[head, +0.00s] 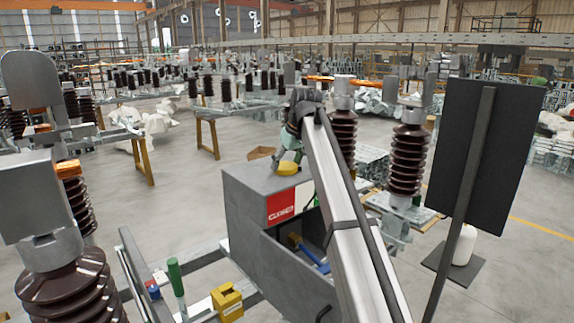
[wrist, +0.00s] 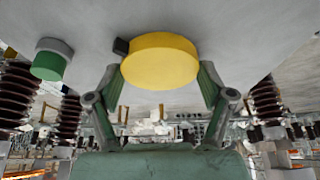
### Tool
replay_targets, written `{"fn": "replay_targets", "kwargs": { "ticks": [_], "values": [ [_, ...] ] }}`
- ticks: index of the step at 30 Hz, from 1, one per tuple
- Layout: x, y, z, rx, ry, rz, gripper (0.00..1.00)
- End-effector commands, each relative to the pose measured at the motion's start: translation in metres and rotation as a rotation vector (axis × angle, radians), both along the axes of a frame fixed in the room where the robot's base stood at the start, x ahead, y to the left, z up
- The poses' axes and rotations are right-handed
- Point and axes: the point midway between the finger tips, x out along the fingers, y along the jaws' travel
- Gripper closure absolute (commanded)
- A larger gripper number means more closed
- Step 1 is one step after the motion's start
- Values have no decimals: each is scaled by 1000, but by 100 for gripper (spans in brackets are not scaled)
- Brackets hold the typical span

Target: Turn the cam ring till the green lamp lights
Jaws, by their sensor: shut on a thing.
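The yellow cam ring (wrist: 160,62) sits on a flat grey face in the wrist view, with a small black block (wrist: 120,46) at its left edge. In the head view the ring (head: 287,169) is on top of the grey box (head: 245,182). My gripper (wrist: 158,78) has one finger on each side of the ring and is shut on it. In the head view my gripper (head: 290,155) is above the box, partly hidden by my arm. A green lamp (wrist: 48,62) with a grey collar shows left in the wrist view; I cannot tell whether it is lit.
A dark panel on a post (head: 485,160) stands at the right. Brown ribbed insulators stand behind the box (head: 409,160) and at the left front (head: 65,285). A green handle (head: 175,275) and a yellow block (head: 227,300) are at the lower left.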

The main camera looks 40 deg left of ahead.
Motion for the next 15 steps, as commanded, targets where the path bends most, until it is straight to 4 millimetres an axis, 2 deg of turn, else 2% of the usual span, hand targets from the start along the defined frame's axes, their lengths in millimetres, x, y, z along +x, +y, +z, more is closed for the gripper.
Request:
{"fn": "replay_targets", "kwargs": {
  "ticks": [15],
  "values": [
    [-3, 1, -2, -1, 1, -282, 54]
  ]
}}
